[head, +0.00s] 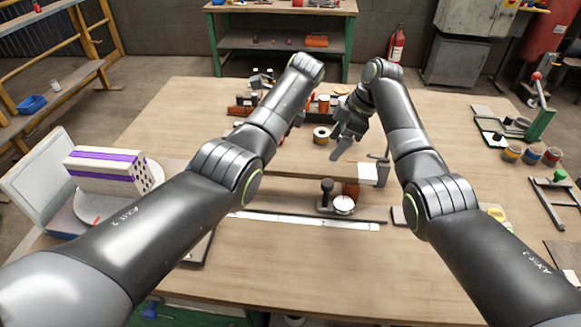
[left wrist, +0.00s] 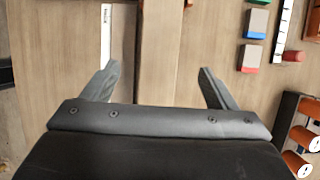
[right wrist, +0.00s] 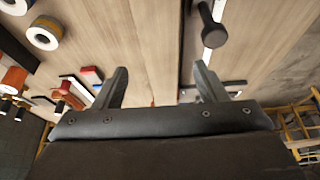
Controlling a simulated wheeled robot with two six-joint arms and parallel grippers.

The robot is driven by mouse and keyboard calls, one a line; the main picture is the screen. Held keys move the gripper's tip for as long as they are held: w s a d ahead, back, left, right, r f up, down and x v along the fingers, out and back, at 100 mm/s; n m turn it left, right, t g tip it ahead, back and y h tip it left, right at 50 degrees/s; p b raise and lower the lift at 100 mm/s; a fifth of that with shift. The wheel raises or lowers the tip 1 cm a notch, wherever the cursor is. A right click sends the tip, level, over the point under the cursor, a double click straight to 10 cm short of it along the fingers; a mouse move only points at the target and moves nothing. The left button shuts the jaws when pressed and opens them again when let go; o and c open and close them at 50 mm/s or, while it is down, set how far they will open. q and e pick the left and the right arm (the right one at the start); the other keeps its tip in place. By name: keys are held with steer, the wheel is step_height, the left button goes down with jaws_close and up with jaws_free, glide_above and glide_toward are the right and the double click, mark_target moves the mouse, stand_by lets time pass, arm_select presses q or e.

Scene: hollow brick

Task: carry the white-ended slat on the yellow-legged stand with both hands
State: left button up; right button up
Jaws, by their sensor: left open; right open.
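The slat (head: 310,171) is a long light-wood board across the middle of the table, with a white end (head: 367,173) at its right. My left forearm covers part of its left side in the head view. My right gripper (head: 345,143) is open and points down over the board. In the right wrist view the slat (right wrist: 155,40) runs between the open fingers (right wrist: 160,70), which hold nothing. In the left wrist view the slat (left wrist: 158,45) also lies between my open left fingers (left wrist: 157,70). The yellow-legged stand (head: 103,75) is at the far left, off the table.
A tape roll (head: 321,135) and small parts lie behind. A striped block (head: 105,170) is at left.

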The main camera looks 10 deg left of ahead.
mark_target(291, 167)
arm_select(q)
steer(key=x, duration=0.8)
steer(key=shift+a+f, duration=0.15)
steer(key=shift+f, duration=0.25)
arm_select(e)
steer(key=x, duration=0.8)
steer(key=shift+a+f, duration=0.2)
steer(key=shift+f, duration=0.15)
arm_select(q)
steer(key=c, duration=0.8)
arm_select(e)
steer(key=c, duration=0.8)
arm_select(q)
steer(key=c, duration=0.5)
arm_select(e)
steer(key=shift+c, duration=0.8)
arm_select(q)
steer(key=shift+r, duration=0.1)
